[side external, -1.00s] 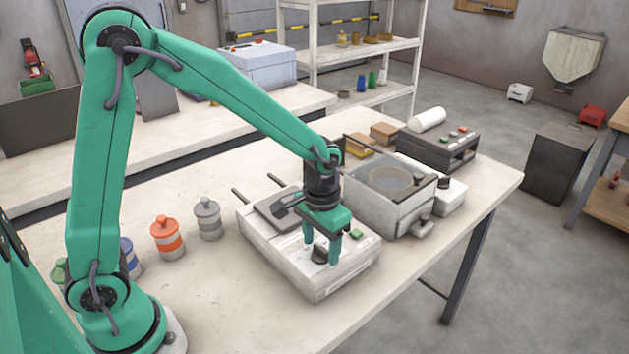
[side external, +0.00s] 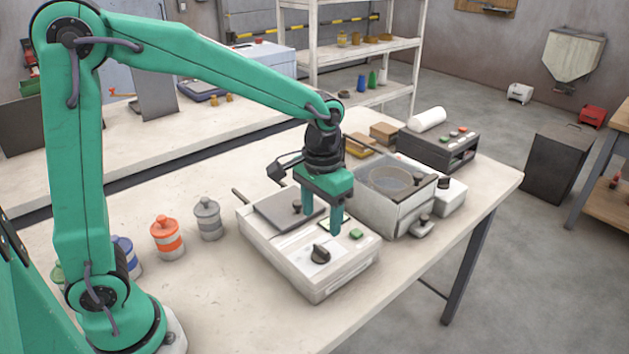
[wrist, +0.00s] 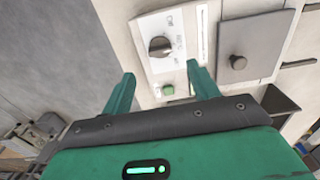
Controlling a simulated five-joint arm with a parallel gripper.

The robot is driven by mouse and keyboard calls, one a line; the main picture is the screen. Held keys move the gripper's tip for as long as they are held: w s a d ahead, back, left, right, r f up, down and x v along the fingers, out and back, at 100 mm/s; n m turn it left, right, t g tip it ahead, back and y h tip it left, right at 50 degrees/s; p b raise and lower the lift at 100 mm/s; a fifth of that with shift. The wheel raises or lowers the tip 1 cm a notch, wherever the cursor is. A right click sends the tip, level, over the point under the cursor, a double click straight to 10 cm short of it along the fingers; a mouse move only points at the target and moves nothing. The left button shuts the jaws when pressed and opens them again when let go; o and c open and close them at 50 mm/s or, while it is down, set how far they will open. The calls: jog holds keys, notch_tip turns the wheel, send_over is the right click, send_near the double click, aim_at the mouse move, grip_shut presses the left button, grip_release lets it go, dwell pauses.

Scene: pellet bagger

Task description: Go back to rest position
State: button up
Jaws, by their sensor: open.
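My gripper (side external: 322,216) is open and empty. It hangs pointing down above the white machine box (side external: 318,280), clear of its top. The box has a black knob (side external: 320,254), a green button (side external: 356,234) and a grey lid plate (side external: 283,209) with a small dark knob. In the wrist view my two green fingers (wrist: 163,88) are spread apart. The black knob (wrist: 160,46) lies beyond them on a white panel with printed marks that are too blurred to read fully. The green button (wrist: 168,89) shows between the fingertips.
Orange (side external: 167,237), grey (side external: 208,219) and blue jars stand left of the box. A clear-topped bin (side external: 392,200) stands close on its right, with a dark control unit (side external: 440,145) behind. The front of the white table (side external: 230,310) is clear.

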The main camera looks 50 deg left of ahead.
dwell(0.3)
jog(key=shift+s+a+r, duration=0.25)
jog(key=shift+r, duration=0.15)
jog(key=s+a+r+t, duration=0.2)
jog(key=s+a+r, duration=0.1)
jog(key=s, duration=0.4)
jog(key=s+a+r+t, duration=0.3)
jog(key=s+a+r, duration=0.1)
jog(key=s, duration=0.3)
jog(key=shift+s+r+t, duration=0.2)
jog(key=shift+s+t, duration=0.1)
jog(key=shift+s, duration=0.05)
dwell(0.5)
